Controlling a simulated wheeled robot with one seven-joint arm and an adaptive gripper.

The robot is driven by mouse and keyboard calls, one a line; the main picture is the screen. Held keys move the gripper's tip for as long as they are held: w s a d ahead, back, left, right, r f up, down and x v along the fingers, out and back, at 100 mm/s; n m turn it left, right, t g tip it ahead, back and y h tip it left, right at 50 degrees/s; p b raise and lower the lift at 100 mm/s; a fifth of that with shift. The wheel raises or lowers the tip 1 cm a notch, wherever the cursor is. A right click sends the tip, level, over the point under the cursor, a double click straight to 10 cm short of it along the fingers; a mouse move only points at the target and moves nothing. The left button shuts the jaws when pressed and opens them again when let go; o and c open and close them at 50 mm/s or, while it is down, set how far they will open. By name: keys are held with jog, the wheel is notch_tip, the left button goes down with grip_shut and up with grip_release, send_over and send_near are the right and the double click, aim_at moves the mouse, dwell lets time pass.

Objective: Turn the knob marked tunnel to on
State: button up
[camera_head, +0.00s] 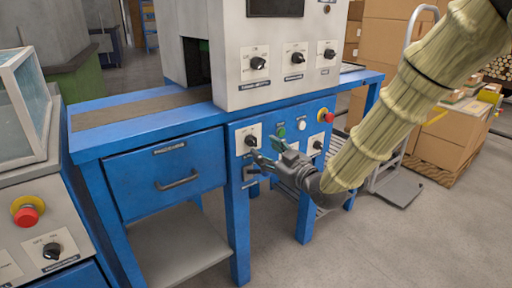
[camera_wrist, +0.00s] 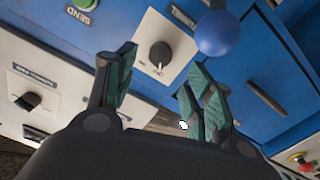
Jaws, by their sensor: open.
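The knob marked tunnel (camera_wrist: 160,53) is a dark, round knob with a light pointer mark on a pale plate, seen beyond and between my fingertips in the wrist view. In the head view this knob (camera_head: 250,140) sits at the left of the blue lower panel. Its exact setting is too small to read. My gripper (camera_wrist: 164,78) is open, its green-padded fingers spread with nothing between them. In the head view my gripper (camera_head: 258,163) is just below and right of the knob, close to the panel. I cannot tell whether a finger touches it.
A blue ball (camera_wrist: 218,34) stands close beside the knob plate. A tunnel fan knob (camera_wrist: 28,101) is on the upper panel. A drawer handle (camera_head: 177,181) juts out left.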

aim_at(255, 143)
jog(key=shift+b+x, duration=0.5)
jog(key=shift+x, duration=2.5)
jog(key=shift+c, duration=0.2)
jog(key=c, duration=1)
